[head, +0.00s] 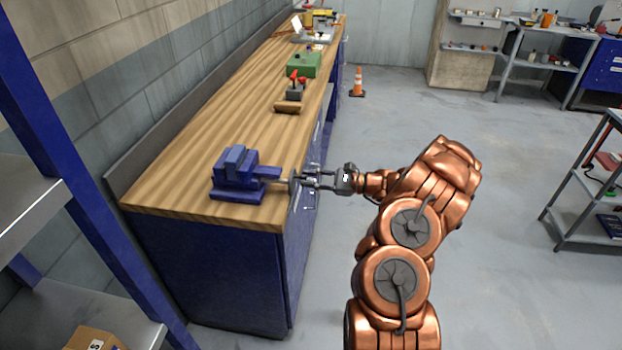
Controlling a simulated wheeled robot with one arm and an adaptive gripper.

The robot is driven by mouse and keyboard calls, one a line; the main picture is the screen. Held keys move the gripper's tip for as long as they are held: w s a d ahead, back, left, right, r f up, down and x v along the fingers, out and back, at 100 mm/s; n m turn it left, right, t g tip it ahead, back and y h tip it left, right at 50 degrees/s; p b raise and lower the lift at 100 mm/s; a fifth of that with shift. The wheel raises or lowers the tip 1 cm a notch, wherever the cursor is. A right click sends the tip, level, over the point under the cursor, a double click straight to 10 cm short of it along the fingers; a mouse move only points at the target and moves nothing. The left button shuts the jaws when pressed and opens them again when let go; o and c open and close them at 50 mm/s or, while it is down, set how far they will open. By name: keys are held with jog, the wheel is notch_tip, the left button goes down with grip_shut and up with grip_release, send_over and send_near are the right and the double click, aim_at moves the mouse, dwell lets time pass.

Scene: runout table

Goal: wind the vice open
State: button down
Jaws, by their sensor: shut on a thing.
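The blue vice (237,178) stands on the near end of the wooden workbench (190,150). The gripper's fingers partly hide the handle. The gap between the vice jaws is too small to judge from here.
A small dark item with red parts (295,88), a brown block (288,107) and a green box (304,64) are farther along the bench. An orange cone (358,82) stands on the floor. A blue-posted shelf (90,170) is at the left.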

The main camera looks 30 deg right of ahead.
jog(key=shift+f+b, duration=0.2)
jog(key=shift+b, duration=0.15)
jog(key=shift+s+a+f+n+b, duration=0.1)
jog(key=shift+n+b, duration=0.4)
jog(key=shift+b, duration=0.6)
jog(key=b, duration=0.1)
jog(key=n+b, duration=0.1)
jog(key=b, duration=0.1)
jog(key=shift+s+a+f+n, duration=0.1)
jog(key=shift+s+a+n, duration=0.05)
jog(key=shift+n, duration=0.15)
jog(key=shift+s+n+b, duration=0.1)
jog(key=shift+n+b, duration=0.3)
jog(key=shift+b, duration=0.5)
jog(key=shift+f+n+b, duration=0.1)
jog(key=shift+n+b, duration=0.2)
jog(key=shift+b, duration=0.5)
jog(key=n+b, duration=0.1)
jog(key=b, duration=0.3)
jog(key=shift+s+a+f+n, duration=0.15)
jog(key=shift+a+n, duration=0.05)
jog(key=shift+n, duration=0.2)
jog(key=shift+n+b, duration=0.4)
jog(key=shift+b, duration=0.6)
jog(key=shift+s, duration=0.1)
